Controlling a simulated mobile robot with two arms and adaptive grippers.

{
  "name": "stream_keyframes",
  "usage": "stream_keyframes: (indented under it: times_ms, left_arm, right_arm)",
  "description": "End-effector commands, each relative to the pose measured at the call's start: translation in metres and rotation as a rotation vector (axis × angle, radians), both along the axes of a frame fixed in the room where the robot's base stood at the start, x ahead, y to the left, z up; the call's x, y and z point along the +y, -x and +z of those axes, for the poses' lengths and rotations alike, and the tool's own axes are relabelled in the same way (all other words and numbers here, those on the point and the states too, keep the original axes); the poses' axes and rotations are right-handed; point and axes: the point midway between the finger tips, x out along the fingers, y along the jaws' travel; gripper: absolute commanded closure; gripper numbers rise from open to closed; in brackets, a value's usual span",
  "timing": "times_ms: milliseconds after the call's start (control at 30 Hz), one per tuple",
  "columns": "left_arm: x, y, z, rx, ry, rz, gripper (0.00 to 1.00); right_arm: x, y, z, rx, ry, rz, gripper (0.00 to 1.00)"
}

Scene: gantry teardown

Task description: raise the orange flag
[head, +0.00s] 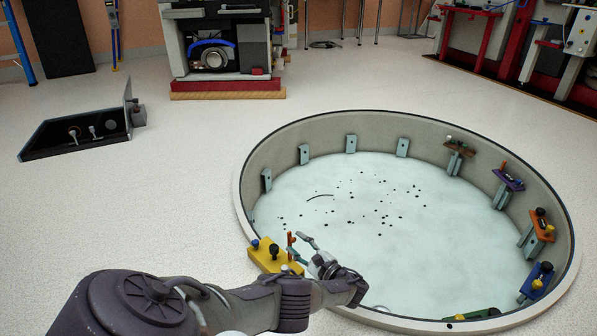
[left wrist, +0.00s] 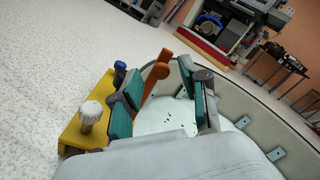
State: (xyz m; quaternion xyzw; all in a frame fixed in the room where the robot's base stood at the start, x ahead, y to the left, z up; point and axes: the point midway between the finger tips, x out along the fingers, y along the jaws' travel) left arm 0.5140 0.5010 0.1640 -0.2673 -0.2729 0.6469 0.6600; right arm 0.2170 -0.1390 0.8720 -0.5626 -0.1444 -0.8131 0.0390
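The orange flag (head: 291,241) is a small, narrow orange piece at the right end of a yellow block (head: 266,257) on the near left rim of the round pit. In the left wrist view the flag (left wrist: 156,72) shows just beyond my left finger, in the gap between the two teal-padded fingers. My left gripper (head: 297,245) is open beside the flag, and I cannot tell whether a finger touches it. The open gripper also shows in the left wrist view (left wrist: 160,75). The flag's lower end is partly hidden by a finger. My right gripper is not in view.
The yellow block also carries a blue knob (left wrist: 119,67) and a white knob (left wrist: 91,112). The round pit (head: 350,118) has several coloured blocks on brackets along its right side. A black open case (head: 70,137) lies on the floor at left. Machines stand at the back.

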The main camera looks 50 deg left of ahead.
Motion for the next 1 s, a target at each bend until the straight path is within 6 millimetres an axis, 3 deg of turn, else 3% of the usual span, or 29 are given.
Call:
stream_keyframes:
  times_ms: [200, 333, 733, 1000]
  left_arm:
    - [-0.001, 0.000, 0.000, -0.001, 0.000, 0.000, 0.56]
    - [-0.012, -0.001, 0.000, -0.002, 0.001, -0.001, 0.56]
    - [-0.093, 0.001, -0.002, 0.000, 0.003, -0.001, 0.56]
    - [-0.119, 0.001, -0.002, 0.000, 0.000, 0.000, 0.56]
  right_arm:
    - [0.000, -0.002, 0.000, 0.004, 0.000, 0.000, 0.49]
    - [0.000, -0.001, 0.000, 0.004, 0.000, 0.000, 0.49]
    - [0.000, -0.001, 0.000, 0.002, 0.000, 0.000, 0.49]
    - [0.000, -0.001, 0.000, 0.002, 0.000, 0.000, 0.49]
